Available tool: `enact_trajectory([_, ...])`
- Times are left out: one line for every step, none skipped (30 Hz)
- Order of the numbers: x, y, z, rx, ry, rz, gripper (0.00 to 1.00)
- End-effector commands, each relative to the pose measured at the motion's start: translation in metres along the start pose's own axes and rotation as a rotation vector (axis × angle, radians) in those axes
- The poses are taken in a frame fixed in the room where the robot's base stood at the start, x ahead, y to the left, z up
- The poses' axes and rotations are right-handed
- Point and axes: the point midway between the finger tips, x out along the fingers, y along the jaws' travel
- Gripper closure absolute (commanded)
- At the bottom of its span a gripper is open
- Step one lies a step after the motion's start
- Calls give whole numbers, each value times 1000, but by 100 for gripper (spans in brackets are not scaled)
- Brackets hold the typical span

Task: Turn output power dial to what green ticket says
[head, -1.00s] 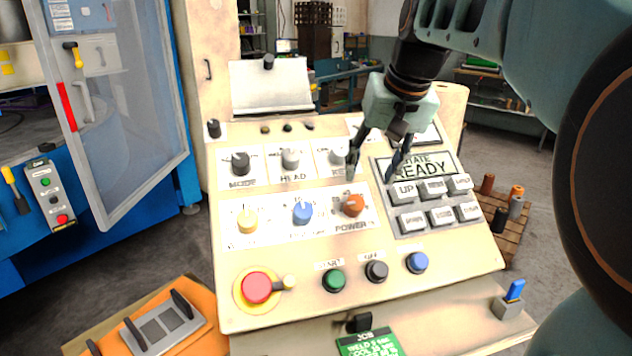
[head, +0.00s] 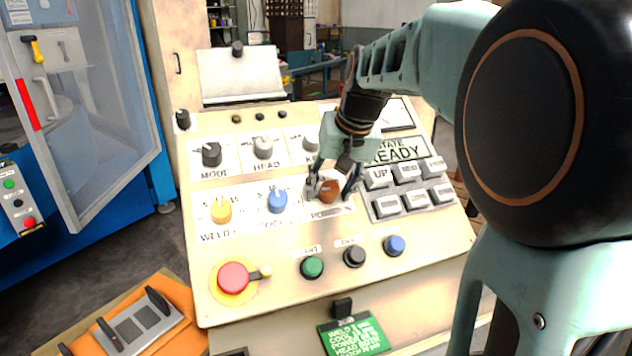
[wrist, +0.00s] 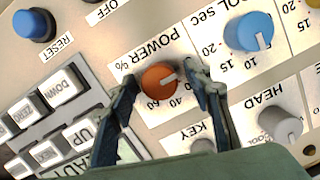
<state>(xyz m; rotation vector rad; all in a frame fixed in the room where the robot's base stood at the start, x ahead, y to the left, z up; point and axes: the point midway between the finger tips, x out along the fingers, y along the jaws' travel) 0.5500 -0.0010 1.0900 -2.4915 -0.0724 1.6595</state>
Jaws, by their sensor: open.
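The orange power dial (head: 328,188) sits on the sloping control panel; in the wrist view the orange dial (wrist: 158,84) is under the "POWER %" label. Its pale pointer mark faces right, toward one finger. My gripper (head: 332,186) is open, with its fingers on either side of the dial; the wrist view shows the gripper (wrist: 163,84) straddling it. Whether the fingers touch it I cannot tell. The number 40 shows beside the dial; other scale marks are partly hidden. The green ticket (head: 354,338) hangs below the panel's front edge; its power figure is too small to read surely.
A yellow weld dial (head: 221,211) and blue cool dial (head: 277,201) stand left of the power dial. Grey buttons (head: 388,205) lie to its right. Green, black and blue buttons and a red emergency knob (head: 233,277) are nearer the front edge.

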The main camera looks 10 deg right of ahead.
Motion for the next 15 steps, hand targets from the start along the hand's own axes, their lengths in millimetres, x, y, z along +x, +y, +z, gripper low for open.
enact_trajectory([0, 0, 0, 0, 0, 0, 55])
enact_trajectory([0, 0, 0, 0, 0, 0, 55])
enact_trajectory([0, 0, 0, 0, 0, 0, 55])
enact_trajectory([0, 0, 0, 0, 0, 0, 55])
enact_trajectory([0, 0, 0, 0, 0, 0, 56])
enact_trajectory([0, 0, 0, 0, 0, 0, 60])
enact_trajectory([0, 0, 0, 0, 0, 0, 63])
enact_trajectory([0, 0, 0, 0, 0, 0, 67])
enact_trajectory([0, 0, 0, 0, 0, 0, 71])
enact_trajectory([0, 0, 0, 0, 0, 0, 74])
enact_trajectory([0, 0, 0, 0, 0, 0, 78])
enact_trajectory([0, 0, 0, 0, 0, 0, 82])
enact_trajectory([0, 0, 0, 0, 0, 0, 86])
enact_trajectory([0, 0, 0, 0, 0, 0, 89])
enact_trajectory([0, 0, 0, 0, 0, 0, 93])
